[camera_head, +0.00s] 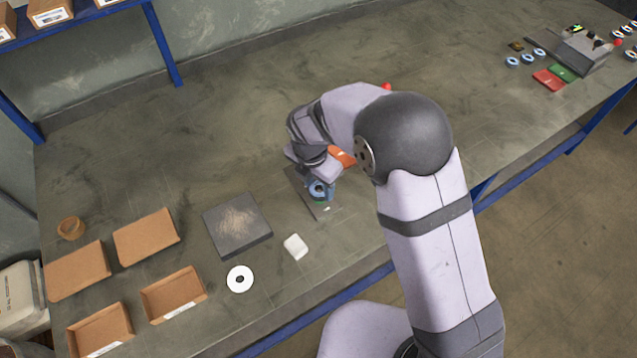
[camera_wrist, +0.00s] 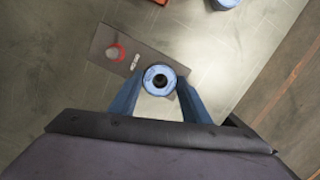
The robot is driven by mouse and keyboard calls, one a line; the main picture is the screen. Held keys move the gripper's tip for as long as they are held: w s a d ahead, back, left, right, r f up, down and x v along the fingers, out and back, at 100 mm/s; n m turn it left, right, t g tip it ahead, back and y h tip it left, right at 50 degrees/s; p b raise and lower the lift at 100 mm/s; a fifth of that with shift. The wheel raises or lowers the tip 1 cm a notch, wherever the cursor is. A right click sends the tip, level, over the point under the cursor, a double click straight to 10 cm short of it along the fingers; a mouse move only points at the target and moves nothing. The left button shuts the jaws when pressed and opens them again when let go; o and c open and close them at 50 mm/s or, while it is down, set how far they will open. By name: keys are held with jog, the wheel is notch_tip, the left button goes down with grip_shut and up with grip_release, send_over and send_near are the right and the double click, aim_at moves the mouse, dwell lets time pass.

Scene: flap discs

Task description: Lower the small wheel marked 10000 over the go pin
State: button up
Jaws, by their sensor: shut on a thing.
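A small blue wheel (camera_wrist: 151,72) with a pale ring face and a dark centre hole is held between the two blue fingers of my gripper (camera_wrist: 160,84). The wheel also shows in the head view (camera_head: 319,188), below my wrist. No marking on it is legible. A dark grey plate (camera_wrist: 98,41) lies under and beside it, with a red-ringed round spot (camera_wrist: 116,52) and a small pale label. In the head view the plate (camera_head: 297,178) is partly covered by my gripper, and a bit of green shows below the wheel. I cannot see the go pin itself; the wheel's height above the plate is unclear.
A dark square block (camera_head: 237,225), a white disc (camera_head: 230,273) and a small white block (camera_head: 296,246) lie left of the plate. Cardboard trays (camera_head: 146,236) stand further left. The bench's back middle is clear.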

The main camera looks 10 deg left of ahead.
jog(key=shift+f, duration=0.15)
dwell(0.7)
jog(key=o, duration=1.4)
jog(key=shift+p, duration=0.3)
notch_tip(320, 180, up, 8)
jog(key=p, duration=0.6)
jog(key=shift+f+p, duration=0.2)
jog(key=shift+p, duration=0.2)
